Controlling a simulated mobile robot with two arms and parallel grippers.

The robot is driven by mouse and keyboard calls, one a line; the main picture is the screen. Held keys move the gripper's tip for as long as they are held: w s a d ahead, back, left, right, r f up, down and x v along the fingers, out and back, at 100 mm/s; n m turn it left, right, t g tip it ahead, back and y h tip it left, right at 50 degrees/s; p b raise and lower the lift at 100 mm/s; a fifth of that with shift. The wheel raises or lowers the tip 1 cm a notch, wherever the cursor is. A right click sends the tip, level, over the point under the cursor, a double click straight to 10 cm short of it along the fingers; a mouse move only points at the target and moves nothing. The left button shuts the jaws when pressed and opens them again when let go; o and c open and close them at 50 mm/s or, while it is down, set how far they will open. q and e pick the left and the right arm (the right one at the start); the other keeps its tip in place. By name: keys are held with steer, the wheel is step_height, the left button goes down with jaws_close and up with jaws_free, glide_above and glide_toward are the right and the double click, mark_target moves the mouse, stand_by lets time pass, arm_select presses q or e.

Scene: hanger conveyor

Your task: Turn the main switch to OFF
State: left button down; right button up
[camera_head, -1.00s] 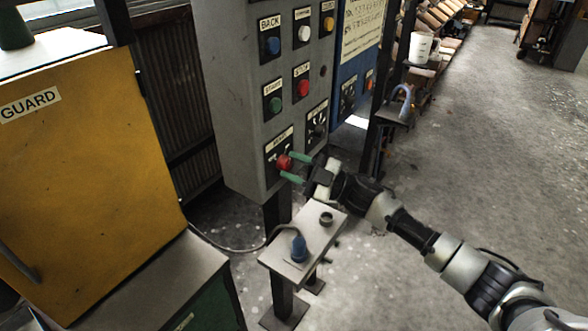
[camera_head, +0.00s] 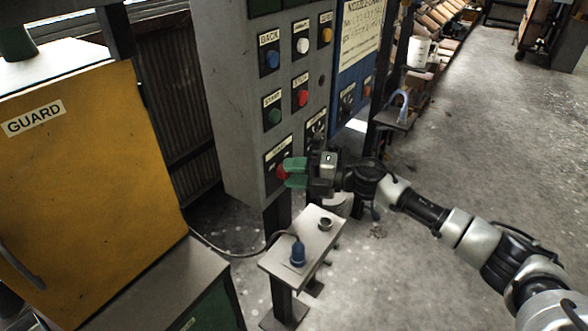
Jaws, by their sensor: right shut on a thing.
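The main switch is a red knob (camera_head: 282,173) on a labelled black plate at the bottom left of the grey control panel (camera_head: 232,110). The plate's lettering is too small to read, and the knob is partly hidden by the fingers. My right gripper (camera_head: 292,172) comes in from the right with green fingertips. It is shut on the red knob. The knob's angle cannot be told. My left gripper is not in view.
Blue, white, yellow, red and green buttons sit above on the panel. A small stand (camera_head: 318,236) with a blue plug-like part (camera_head: 297,253) is below the gripper. A yellow guard door (camera_head: 90,190) is at left. Floor at right is clear.

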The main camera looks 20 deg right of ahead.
steer(key=shift+n+h+p, duration=0.35)
steer(key=shift+n+h, duration=0.05)
steer(key=shift+n, duration=0.4)
steer(key=o, duration=0.9)
steer(key=shift+s+d, duration=0.1)
steer(key=shift+b+v, duration=1.6)
steer(key=shift+v, duration=3.7)
